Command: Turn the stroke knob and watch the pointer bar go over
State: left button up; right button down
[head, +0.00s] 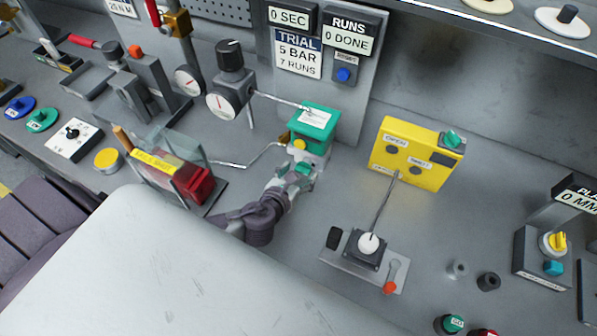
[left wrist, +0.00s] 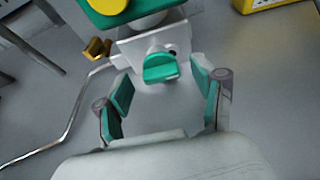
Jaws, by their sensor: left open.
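The valve actuator (head: 317,120) is a green-topped box on a pale body at the middle of the bench. In the left wrist view, a green knob (left wrist: 160,68), which looks like the stroke knob, sticks out from a pale plate (left wrist: 180,40) below the green top. My left gripper (left wrist: 162,92) is open, one green-padded finger on each side and slightly short of the knob, with a gap on both sides. In the head view the left gripper (head: 300,176) reaches up to the actuator's front and partly hides the knob. I cannot make out a pointer bar clearly. My right gripper is not in view.
A brass fitting (left wrist: 97,48) with a thin pipe sits left of the knob. A red-and-clear unit (head: 180,175) stands left of my arm. A yellow box (head: 412,160) and a lever plate (head: 345,270) stand to the right. A gauge (head: 223,102) stands behind left.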

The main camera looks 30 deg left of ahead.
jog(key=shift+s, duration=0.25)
pick_arm(q)
jog(key=shift+c, duration=0.9)
jog(key=c, duration=1)
jog(key=shift+o, duration=0.2)
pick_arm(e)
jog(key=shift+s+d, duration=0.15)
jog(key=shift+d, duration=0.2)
